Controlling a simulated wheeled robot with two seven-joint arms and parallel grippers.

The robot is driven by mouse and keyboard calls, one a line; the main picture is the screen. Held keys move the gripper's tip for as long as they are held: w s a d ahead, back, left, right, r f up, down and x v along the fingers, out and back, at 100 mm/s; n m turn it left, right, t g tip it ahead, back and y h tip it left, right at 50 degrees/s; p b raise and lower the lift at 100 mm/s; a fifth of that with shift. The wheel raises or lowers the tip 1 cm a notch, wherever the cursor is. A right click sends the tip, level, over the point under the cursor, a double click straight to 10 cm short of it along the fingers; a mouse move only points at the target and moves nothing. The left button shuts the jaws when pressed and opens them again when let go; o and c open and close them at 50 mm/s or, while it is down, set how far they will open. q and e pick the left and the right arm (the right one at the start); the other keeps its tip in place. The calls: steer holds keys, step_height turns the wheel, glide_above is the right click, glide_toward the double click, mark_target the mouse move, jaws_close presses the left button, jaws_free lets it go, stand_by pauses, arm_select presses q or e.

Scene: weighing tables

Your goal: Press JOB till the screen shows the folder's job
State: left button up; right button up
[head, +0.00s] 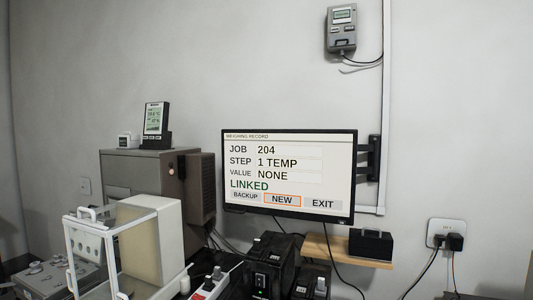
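The screen (288,176) is on a wall arm in the middle of the head view. It is headed WEIGHING RECORD and reads JOB 204, STEP 1 TEMP, VALUE NONE and LINKED. Along its bottom are BACKUP, NEW and EXIT; NEW (282,199) has an orange outline. I see no folder, and I cannot make out a key marked JOB. Neither of my grippers is in view.
A glass-sided balance enclosure (118,247) stands at the lower left before a grey cabinet (132,172) topped by a small display (155,118). Black boxes (270,262) and cables lie below the screen. A wooden shelf (345,252) holds a black box. A device (341,28) hangs high on the wall.

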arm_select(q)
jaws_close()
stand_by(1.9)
